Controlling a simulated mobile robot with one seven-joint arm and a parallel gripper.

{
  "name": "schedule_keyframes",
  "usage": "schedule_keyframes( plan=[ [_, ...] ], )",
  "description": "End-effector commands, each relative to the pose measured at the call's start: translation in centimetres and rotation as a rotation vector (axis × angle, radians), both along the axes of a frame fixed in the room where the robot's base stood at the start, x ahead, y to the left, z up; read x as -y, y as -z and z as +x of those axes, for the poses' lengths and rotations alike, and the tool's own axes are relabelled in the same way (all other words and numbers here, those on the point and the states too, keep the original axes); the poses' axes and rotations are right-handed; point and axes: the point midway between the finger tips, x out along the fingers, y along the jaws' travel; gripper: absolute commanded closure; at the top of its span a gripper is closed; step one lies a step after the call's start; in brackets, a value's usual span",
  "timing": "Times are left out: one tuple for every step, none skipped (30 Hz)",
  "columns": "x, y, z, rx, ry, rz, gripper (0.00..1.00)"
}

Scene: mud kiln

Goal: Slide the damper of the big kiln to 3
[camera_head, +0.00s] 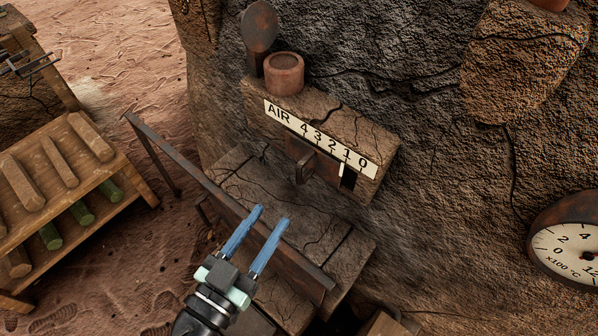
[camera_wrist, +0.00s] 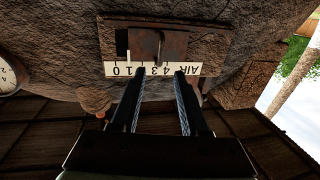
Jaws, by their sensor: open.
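The big kiln's damper is a rusty plate (camera_head: 325,168) in a slot under a white AIR scale (camera_head: 290,119) marked 4 to 0 from left to right. A short upright handle (camera_head: 305,169) sticks out of the plate. A white pointer (camera_head: 344,169) at the plate's right end stands at about 1. In the wrist view, the scale (camera_wrist: 153,70) is upside down, with the damper plate (camera_wrist: 165,43) above it. My gripper (camera_head: 268,223) is open and empty, apart from the handle, to its lower left. In the wrist view, its fingertips (camera_wrist: 158,73) overlap the scale.
A long dark metal bar (camera_head: 225,205) runs in front of the brick ledge (camera_head: 242,184), near my gripper. A clay cup (camera_head: 284,73) stands on the block above the scale. A round gauge (camera_head: 570,243) is at right. A wooden rack (camera_head: 62,185) with bars stands at left.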

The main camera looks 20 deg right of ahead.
Motion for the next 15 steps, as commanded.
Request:
schedule_keyframes(
  plan=[
    [0.8,0.1,0.6,0.002,0.005,0.001,0.55],
    [1.2,0.1,1.0,0.002,0.004,0.001,0.55],
    [1.8,0.0,1.6,0.002,0.005,-0.001,0.55],
    [2.3,0.1,2.1,0.002,0.005,0.001,0.55],
    [2.7,0.1,2.6,0.002,0.005,0.001,0.55],
    [3.4,0.1,3.2,0.003,0.005,0.000,0.55],
    [3.8,0.1,3.7,0.001,0.004,0.000,0.55],
    [4.3,0.1,4.1,0.001,0.005,0.000,0.55],
    [4.9,0.0,4.7,0.003,0.004,0.000,0.55],
    [5.2,0.0,5.1,0.002,0.004,0.001,0.55],
    [5.6,0.1,5.5,0.001,0.003,0.000,0.55],
    [6.1,0.0,6.0,0.002,0.003,-0.001,0.55],
    [6.5,0.0,6.3,0.001,0.004,0.000,0.55],
    [6.8,0.0,6.6,0.001,0.002,0.000,0.55],
    [7.1,0.0,7.0,0.001,0.002,0.000,0.55]
  ],
)
